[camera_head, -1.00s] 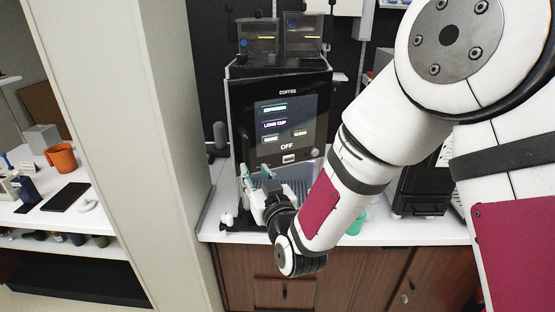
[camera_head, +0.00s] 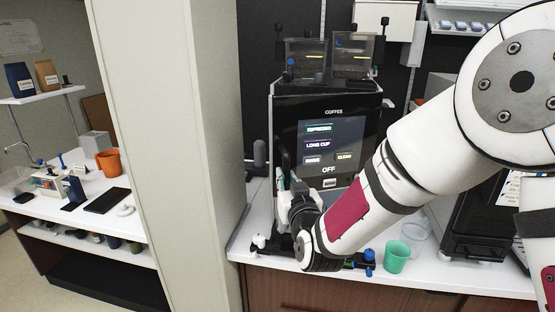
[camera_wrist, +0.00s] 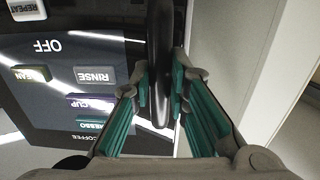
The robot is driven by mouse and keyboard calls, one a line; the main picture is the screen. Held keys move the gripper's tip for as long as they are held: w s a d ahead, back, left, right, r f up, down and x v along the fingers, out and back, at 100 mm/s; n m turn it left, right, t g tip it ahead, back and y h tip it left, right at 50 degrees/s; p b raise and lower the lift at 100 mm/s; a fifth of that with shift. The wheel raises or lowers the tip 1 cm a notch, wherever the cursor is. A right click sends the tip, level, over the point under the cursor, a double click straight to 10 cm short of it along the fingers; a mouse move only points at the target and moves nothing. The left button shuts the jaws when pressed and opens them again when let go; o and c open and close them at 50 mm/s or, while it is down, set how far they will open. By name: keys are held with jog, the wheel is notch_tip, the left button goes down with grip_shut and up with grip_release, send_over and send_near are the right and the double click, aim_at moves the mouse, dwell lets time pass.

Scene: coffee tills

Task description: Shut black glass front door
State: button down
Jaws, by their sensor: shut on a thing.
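The black glass front door (camera_head: 291,126) is on the coffee machine, with a lit touch screen showing LONG CUP, RINSE and OFF. In the wrist view, the door's glass (camera_wrist: 75,62) fills the left side, upside down. A dark upright handle (camera_wrist: 161,45) runs along the door's edge. My gripper (camera_wrist: 161,92) is shut on this handle, with a teal-padded finger on each side. In the head view, my gripper (camera_head: 288,188) is at the door's lower left, and my wrist covers part of the machine's base. I cannot tell how far the door stands open.
A pale pillar (camera_head: 195,150) stands close on the left. Two clear hoppers (camera_head: 330,60) top the machine. A green cup (camera_head: 397,257) and a clear glass (camera_head: 415,232) stand on the white counter to the right, near a black machine (camera_head: 470,228).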

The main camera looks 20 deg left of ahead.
aim_at(278, 164)
jog(key=shift+a+r+b+x, duration=0.15)
jog(key=shift+b+x, duration=0.65)
jog(key=shift+x, duration=1)
jog(key=shift+a+r+b+x, duration=0.15)
jog(key=shift+b+x, duration=0.6)
jog(key=shift+x, duration=1)
jog(key=shift+s+d, duration=0.1)
jog(key=shift+s, duration=0.05)
jog(key=shift+w+d+b+x, duration=0.15)
jog(key=shift+b+x, duration=0.65)
jog(key=shift+x, duration=0.55)
jog(key=shift+w+d+b+x, duration=0.15)
jog(key=shift+b+x, duration=0.65)
jog(key=shift+x, duration=0.55)
jog(key=c, duration=1.9)
grip_release()
jog(key=shift+a, duration=0.1)
jog(key=o, duration=0.4)
jog(key=shift+o, duration=0.2)
jog(key=shift+f, duration=0.1)
jog(key=shift+s, duration=0.15)
